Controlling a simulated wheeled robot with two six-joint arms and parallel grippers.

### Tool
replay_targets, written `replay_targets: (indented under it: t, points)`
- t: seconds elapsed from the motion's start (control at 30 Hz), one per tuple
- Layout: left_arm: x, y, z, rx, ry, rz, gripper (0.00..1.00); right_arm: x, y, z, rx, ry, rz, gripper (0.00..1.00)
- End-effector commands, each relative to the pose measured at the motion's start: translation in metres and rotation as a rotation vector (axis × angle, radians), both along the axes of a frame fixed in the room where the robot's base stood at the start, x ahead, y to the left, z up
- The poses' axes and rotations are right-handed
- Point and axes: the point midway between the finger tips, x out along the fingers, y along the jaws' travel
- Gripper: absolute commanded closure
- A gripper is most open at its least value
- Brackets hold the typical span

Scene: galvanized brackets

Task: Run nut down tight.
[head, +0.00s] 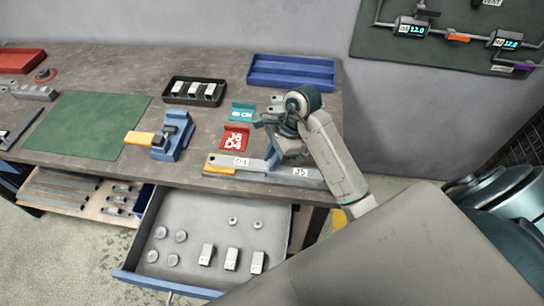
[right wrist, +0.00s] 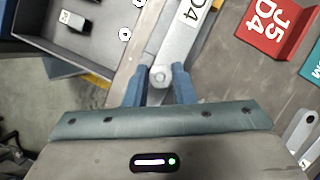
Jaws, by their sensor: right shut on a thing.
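My right gripper (head: 272,158) is down at the front edge of the bench, over a grey metal bar with a D4 label (head: 240,162). In the right wrist view its two blue fingers (right wrist: 160,88) stand on both sides of a small round grey nut (right wrist: 160,76) and are shut on it. The nut sits at the near end of the labelled bar (right wrist: 178,42); how far down it sits cannot be told. In the head view the nut is hidden by the gripper. A J5 label (head: 300,172) lies to the right. My left gripper is not in view.
An open drawer (head: 145,228) below holds ring-shaped nuts (head: 232,220), discs and labelled blocks. On the bench are a blue fixture (head: 174,142), a red label stand (head: 235,137), a black tray (head: 194,91), a blue tray (head: 291,72) and a clear green mat (head: 86,124).

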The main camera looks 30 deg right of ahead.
Motion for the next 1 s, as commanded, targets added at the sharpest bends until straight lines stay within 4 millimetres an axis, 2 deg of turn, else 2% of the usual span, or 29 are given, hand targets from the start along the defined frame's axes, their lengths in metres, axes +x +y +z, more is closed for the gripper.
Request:
replay_targets:
  t: [0.13,0.23,0.77,0.83,1.0]
  points:
    - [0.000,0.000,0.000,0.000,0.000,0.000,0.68,0.000,0.000,0.000,-0.001,0.001,-0.010,1.00]
    - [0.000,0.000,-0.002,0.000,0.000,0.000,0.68,-0.001,0.000,-0.002,-0.002,0.003,-0.087,1.00]
    - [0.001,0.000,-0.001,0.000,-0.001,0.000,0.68,-0.001,0.001,0.001,0.002,0.001,-0.928,1.00]
    - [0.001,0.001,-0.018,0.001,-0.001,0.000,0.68,0.001,0.000,-0.007,0.001,-0.004,-0.991,1.00]
    - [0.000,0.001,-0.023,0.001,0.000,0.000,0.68,0.000,-0.001,-0.002,-0.001,-0.003,-1.054,1.00]
